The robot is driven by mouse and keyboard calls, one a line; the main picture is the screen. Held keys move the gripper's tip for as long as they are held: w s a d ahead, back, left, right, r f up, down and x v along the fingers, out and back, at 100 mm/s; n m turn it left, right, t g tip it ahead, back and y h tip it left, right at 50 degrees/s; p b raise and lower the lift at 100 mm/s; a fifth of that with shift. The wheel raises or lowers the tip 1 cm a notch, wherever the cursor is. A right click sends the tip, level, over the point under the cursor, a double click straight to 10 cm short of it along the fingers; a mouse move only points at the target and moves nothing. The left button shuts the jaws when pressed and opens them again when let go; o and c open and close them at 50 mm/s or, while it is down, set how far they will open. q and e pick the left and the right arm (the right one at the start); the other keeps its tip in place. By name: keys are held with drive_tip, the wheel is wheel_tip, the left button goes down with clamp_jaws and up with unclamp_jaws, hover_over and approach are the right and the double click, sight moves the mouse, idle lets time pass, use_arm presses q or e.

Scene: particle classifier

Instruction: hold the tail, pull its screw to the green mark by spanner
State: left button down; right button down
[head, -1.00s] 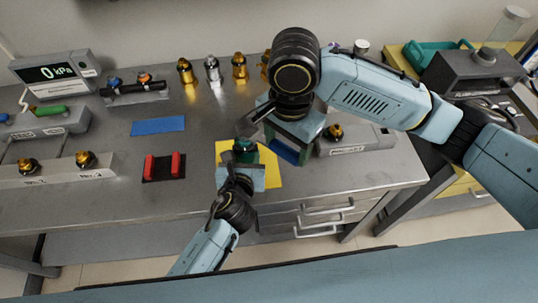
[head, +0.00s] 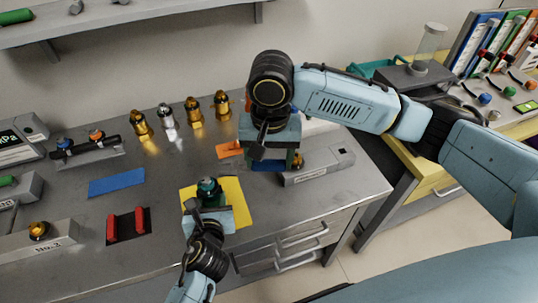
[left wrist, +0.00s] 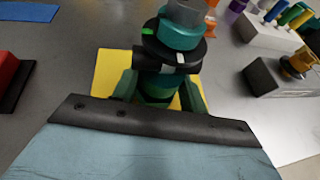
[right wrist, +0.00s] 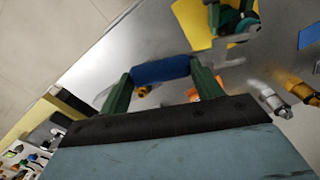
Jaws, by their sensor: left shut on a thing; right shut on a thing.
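The tail (head: 208,187) is a teal, dark-ringed piece standing upright over the yellow mat (head: 236,205). My left gripper (head: 209,202) is shut on its lower part. In the left wrist view the tail (left wrist: 178,35) has a black ring with a green mark (left wrist: 147,31) on its left side and a pale mark (left wrist: 180,57) in front. My right gripper (head: 268,160) is shut on a blue handle (right wrist: 160,69), apparently the spanner's, to the right of the tail and apart from it. The spanner's head is hidden or unclear.
A blue mat (head: 117,186), an orange mat (head: 229,149) and a black pad with red blocks (head: 127,226) lie on the table. Several gold and silver fittings (head: 168,116) stand behind. A grey block (head: 320,167) stands right of my right gripper, near the table's right edge.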

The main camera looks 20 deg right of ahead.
sight(247, 169)
use_arm(q)
drive_tip(key=shift+r, duration=0.1)
use_arm(e)
drive_tip(key=shift+w+a+f, duration=0.1)
drive_tip(key=shift+a+f, duration=0.1)
drive_tip(key=shift+f, duration=0.55)
drive_tip(key=shift+a+f, duration=0.15)
drive_tip(key=shift+f, duration=0.65)
drive_tip(key=shift+w+a+f, duration=0.1)
drive_tip(key=shift+a+f, duration=0.1)
drive_tip(key=shift+f, duration=0.55)
drive_tip(key=shift+w+a, duration=0.1)
drive_tip(key=shift+a, duration=0.2)
drive_tip(key=shift+w+a, duration=0.1)
drive_tip(key=shift+a, duration=0.15)
drive_tip(key=shift+w+a, duration=0.1)
drive_tip(key=shift+a, duration=0.2)
drive_tip(key=shift+w+a, duration=0.3)
drive_tip(key=shift+a, duration=0.55)
